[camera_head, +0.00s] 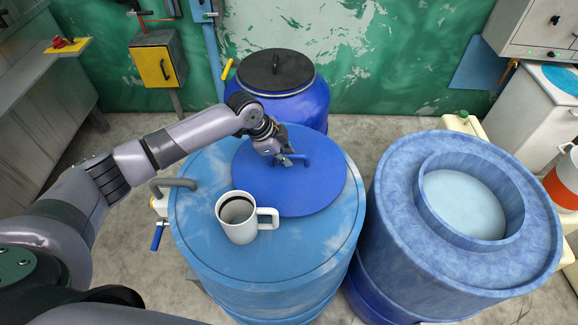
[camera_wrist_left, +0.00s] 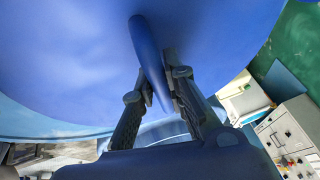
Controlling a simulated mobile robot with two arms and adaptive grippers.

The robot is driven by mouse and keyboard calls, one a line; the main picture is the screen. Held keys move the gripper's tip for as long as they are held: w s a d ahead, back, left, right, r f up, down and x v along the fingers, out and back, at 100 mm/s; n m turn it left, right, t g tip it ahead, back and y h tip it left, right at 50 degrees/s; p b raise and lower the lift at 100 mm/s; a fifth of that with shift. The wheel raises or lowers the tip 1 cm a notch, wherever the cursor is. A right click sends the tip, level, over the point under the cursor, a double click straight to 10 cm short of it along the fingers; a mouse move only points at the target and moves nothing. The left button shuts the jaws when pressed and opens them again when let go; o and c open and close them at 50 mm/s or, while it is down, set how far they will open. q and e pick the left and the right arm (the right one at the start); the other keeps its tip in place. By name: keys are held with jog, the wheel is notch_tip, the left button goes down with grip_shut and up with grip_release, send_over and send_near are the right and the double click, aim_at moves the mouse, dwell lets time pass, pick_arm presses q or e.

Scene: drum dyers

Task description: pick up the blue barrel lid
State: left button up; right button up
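The blue barrel lid (camera_head: 310,190) is a flat round disc with a bar handle, over the top of the light blue barrel (camera_head: 215,265) in the middle of the head view. Its underlying contact with the barrel is hidden, so I cannot tell if it rests there. My left gripper (camera_head: 287,161) is at the handle. In the left wrist view, its two fingers (camera_wrist_left: 160,88) close in on both sides of the lid's handle (camera_wrist_left: 146,45), with the lid's face (camera_wrist_left: 70,50) beyond. My right gripper is not in view.
A white mug (camera_head: 237,226) with dark contents stands on the barrel top, close to the lid's front edge. An open blue barrel (camera_head: 398,215) stands to the right. A barrel with a black lid (camera_head: 276,70) stands behind, near the green wall (camera_head: 400,70).

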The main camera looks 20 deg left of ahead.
pick_arm(q)
grip_shut()
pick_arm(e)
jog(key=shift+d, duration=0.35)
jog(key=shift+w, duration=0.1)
pick_arm(q)
jog(key=shift+r, duration=0.1)
notch_tip(320, 180, up, 25)
jog(key=p, duration=0.2)
jog(key=shift+p, duration=0.3)
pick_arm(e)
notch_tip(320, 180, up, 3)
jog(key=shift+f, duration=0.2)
